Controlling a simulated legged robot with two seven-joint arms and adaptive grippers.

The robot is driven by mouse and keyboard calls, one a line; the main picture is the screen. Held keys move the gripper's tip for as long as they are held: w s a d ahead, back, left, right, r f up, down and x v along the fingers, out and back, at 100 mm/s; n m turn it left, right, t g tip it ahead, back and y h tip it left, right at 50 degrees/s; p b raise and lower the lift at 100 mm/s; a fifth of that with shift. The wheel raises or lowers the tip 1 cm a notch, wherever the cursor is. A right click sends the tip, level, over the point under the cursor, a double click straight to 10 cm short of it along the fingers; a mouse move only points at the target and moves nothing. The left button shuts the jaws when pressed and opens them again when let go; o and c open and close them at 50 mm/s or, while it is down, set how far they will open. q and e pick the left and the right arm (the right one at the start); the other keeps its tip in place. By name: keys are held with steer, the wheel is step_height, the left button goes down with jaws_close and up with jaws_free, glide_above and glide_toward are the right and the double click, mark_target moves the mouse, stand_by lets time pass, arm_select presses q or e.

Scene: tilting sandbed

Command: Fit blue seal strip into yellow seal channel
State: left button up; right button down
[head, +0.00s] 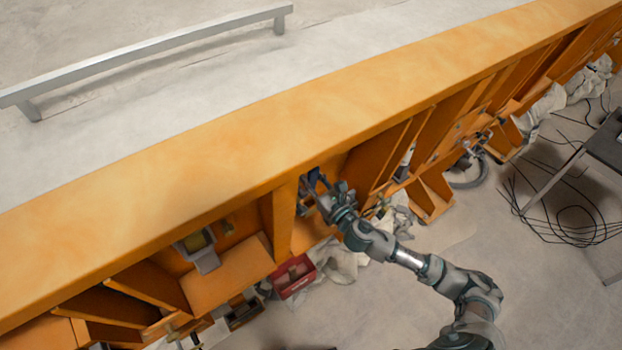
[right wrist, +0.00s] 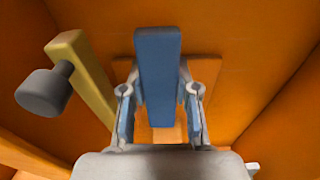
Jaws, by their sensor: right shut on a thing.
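The blue seal strip (right wrist: 158,65) stands between the two fingers of my right gripper (right wrist: 160,98) in the right wrist view, with its end face toward the camera. The gripper is shut on it. A yellow bar (right wrist: 82,78) with a dark grey round knob (right wrist: 43,90) is to the left of the strip and apart from it; it may be the yellow seal channel, but no groove shows. In the head view my right gripper (head: 322,197) reaches into an orange bay, with a bit of blue (head: 313,178) at its fingers. My left gripper is not in view.
A long orange beam (head: 270,120) runs above the bays, with upright orange ribs (head: 282,220) between them. A yellow part with a grey bracket (head: 205,258) is in a bay further left. A red box (head: 293,276) and pale cloth lie below. Cables (head: 570,215) lie on the right floor.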

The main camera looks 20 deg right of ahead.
mark_target(315, 186)
steer(key=f+b, duration=0.1)
steer(key=f, duration=0.1)
steer(key=f+b, duration=0.1)
steer(key=shift+w+d+f+b, duration=0.2)
steer(key=shift+d+b, duration=0.05)
steer(key=shift+b, duration=0.1)
steer(key=shift+w+d+f, duration=0.15)
steer(key=shift+f, duration=0.15)
steer(key=shift+r, duration=0.1)
steer(key=f+b, duration=0.2)
steer(key=f, duration=0.1)
steer(key=shift+w, duration=0.2)
steer(key=shift+w+f+b, duration=0.15)
steer(key=shift+f+b, duration=0.3)
steer(key=shift+f, duration=0.25)
